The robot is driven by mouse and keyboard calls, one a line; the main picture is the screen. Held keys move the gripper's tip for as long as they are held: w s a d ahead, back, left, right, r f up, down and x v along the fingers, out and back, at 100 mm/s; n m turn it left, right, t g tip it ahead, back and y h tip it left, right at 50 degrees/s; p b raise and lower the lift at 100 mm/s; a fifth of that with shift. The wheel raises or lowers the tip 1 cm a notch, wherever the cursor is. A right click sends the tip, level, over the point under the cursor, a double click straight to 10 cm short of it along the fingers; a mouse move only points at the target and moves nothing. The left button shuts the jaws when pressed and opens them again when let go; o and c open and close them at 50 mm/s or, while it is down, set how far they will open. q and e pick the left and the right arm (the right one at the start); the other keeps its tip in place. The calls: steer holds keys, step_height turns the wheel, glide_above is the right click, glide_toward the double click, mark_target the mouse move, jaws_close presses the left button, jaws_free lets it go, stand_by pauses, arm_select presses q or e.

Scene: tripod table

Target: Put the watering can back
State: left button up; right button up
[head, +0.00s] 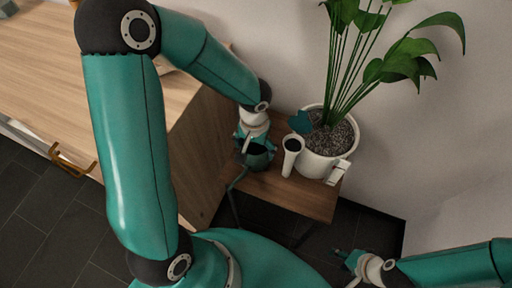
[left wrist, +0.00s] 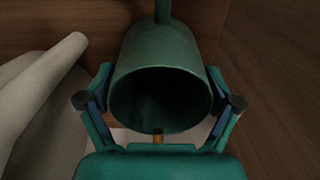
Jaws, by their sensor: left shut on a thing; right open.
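The dark green watering can (head: 257,157) is at the left end of the small wooden tripod table (head: 300,197), with its thin spout pointing down and left past the table's edge. My left gripper (head: 254,146) is shut on it from above. In the left wrist view the can's (left wrist: 125,65) round dark opening faces the camera, between the two fingers of the left gripper (left wrist: 160,105). I cannot tell whether its base touches the table. My right gripper (head: 346,268) is open and empty at the lower right, away from the table.
A white pot (head: 318,166) with a tall leafy plant (head: 352,60) stands on the table. A wooden cabinet (head: 190,130) is close on the left. The wall is behind.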

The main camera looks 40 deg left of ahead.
arm_select(q)
steer(key=shift+f, duration=0.1)
steer(key=o, duration=1.3)
steer(key=shift+r, duration=0.6)
step_height(320, 180, up, 11)
steer(key=shift+r+p, duration=0.1)
steer(key=shift+p, duration=1.05)
